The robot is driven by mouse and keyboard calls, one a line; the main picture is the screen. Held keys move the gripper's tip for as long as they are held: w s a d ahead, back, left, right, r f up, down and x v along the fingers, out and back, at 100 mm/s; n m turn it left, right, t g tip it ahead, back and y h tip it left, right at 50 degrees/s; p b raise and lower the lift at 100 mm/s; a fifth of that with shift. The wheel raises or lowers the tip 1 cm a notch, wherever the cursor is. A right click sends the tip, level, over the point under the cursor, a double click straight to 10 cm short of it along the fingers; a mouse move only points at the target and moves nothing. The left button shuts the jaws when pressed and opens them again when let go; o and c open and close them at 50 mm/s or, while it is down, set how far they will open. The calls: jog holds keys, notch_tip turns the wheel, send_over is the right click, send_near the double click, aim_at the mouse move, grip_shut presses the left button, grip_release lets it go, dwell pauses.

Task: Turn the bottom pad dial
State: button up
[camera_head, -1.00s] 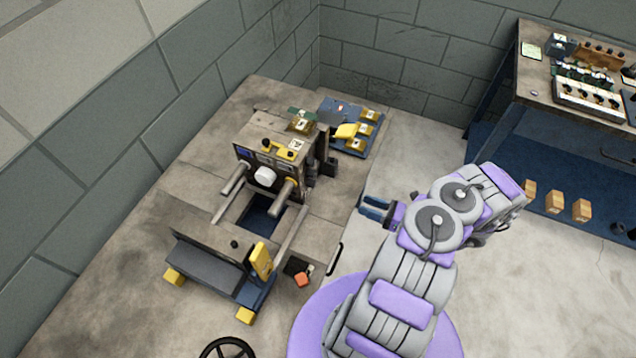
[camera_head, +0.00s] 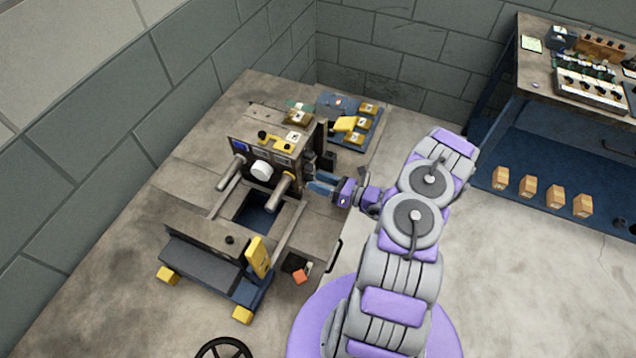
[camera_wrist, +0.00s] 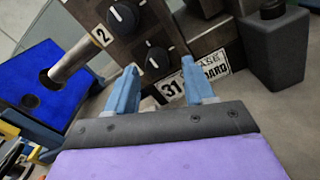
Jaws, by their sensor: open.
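Two black dials with white pointer marks sit on a dark panel in the wrist view. The upper dial (camera_wrist: 123,15) is near the top edge and the lower dial (camera_wrist: 157,58) is below it. My gripper (camera_wrist: 160,67) is open, with its two blue fingers apart on either side of the lower dial in this view. Whether they touch it cannot be told. In the head view my gripper (camera_head: 312,184) is at the right side of the machine (camera_head: 262,160), where the dials cannot be made out.
Tags reading 2 (camera_wrist: 101,36) and 31 (camera_wrist: 172,88) are on the panel. A dark grey block (camera_wrist: 275,48) stands right of the fingers and a metal rod (camera_wrist: 72,62) left. A blue tray (camera_head: 340,118) lies behind the machine. A workbench (camera_head: 530,75) stands at right.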

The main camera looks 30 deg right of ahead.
jog(key=shift+w+a, duration=0.3)
jog(key=shift+w, duration=0.1)
grip_shut()
dwell(0.4)
